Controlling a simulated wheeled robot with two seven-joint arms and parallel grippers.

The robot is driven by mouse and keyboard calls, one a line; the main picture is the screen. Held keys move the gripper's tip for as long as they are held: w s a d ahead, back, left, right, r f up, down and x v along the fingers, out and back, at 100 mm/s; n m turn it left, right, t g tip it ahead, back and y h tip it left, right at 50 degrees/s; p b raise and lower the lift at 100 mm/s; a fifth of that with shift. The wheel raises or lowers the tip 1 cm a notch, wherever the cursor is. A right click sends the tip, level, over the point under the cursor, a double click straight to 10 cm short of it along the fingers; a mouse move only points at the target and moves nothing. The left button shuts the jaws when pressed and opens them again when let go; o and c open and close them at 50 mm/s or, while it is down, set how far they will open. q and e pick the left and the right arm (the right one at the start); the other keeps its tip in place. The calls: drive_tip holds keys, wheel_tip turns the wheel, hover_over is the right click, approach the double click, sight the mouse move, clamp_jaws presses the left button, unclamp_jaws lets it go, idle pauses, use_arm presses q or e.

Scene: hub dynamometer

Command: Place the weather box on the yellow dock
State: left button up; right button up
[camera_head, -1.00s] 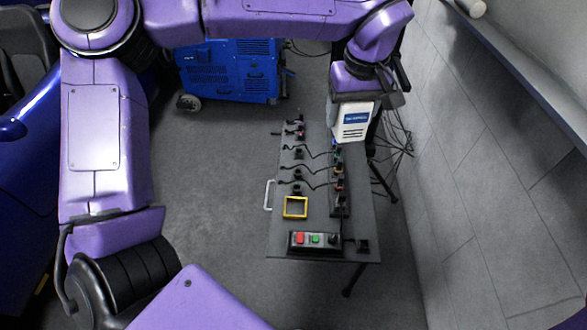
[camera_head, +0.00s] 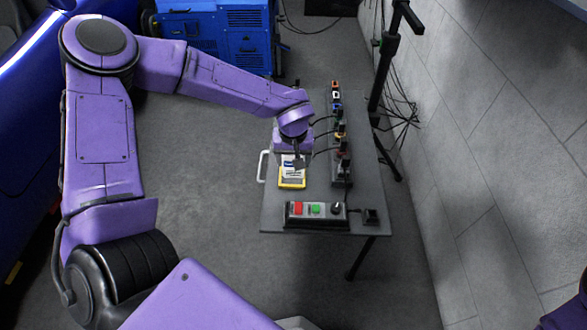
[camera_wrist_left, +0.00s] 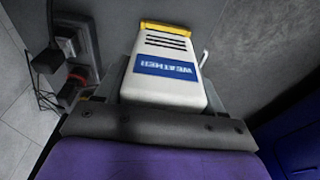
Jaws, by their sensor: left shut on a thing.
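The weather box (camera_head: 290,170) is white with a blue label, and the label reads WEATHER in the left wrist view (camera_wrist_left: 163,86). My left gripper (camera_head: 293,157) is shut on it, partly covering it in the head view. The box is over the yellow dock (camera_head: 292,186), a square frame on the grey table. The yellow edge of the dock (camera_wrist_left: 175,28) shows at the far end of the box in the wrist view. I cannot tell whether the box is fully down in the dock. My right gripper is not in view.
A control box (camera_head: 316,214) with red and green buttons sits at the table's front edge. Several cabled plugs stand in a strip (camera_head: 341,170) right of the dock. A white handle (camera_head: 262,166) is on the table's left side. A black stand (camera_head: 384,70) rises behind.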

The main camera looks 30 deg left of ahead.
use_arm(q)
drive_tip(key=w+f, duration=0.1)
drive_tip(key=w+a+f, duration=0.1)
drive_tip(key=f, duration=0.1)
drive_tip(key=a+f+b, duration=0.1)
drive_tip(key=f, duration=0.1)
drive_tip(key=shift+w+a, duration=0.15)
drive_tip(key=shift+w, duration=0.25)
wheel_tip(320, 180, down, 3)
drive_tip(key=shift+w+r+b, duration=0.1)
drive_tip(key=shift+b, duration=0.4)
drive_tip(key=shift+c, duration=1.9)
drive_tip(key=o, duration=1.3)
drive_tip(key=shift+s+f, duration=0.2)
drive_tip(key=o, duration=0.3)
drive_tip(key=shift+w+a+f, duration=0.1)
drive_tip(key=shift+w+f, duration=0.05)
drive_tip(key=shift+w, duration=0.05)
drive_tip(key=shift+o, duration=0.2)
drive_tip(key=r+p, duration=0.1)
drive_tip(key=r, duration=0.3)
drive_tip(key=s+r+p, duration=0.1)
drive_tip(key=r, duration=0.2)
drive_tip(key=d+r+p, duration=0.1)
drive_tip(key=r, duration=0.3)
drive_tip(key=shift+s+r, duration=0.2)
drive_tip(key=shift+r, duration=0.15)
drive_tip(key=shift+s+r, duration=0.1)
drive_tip(key=shift+r, duration=0.2)
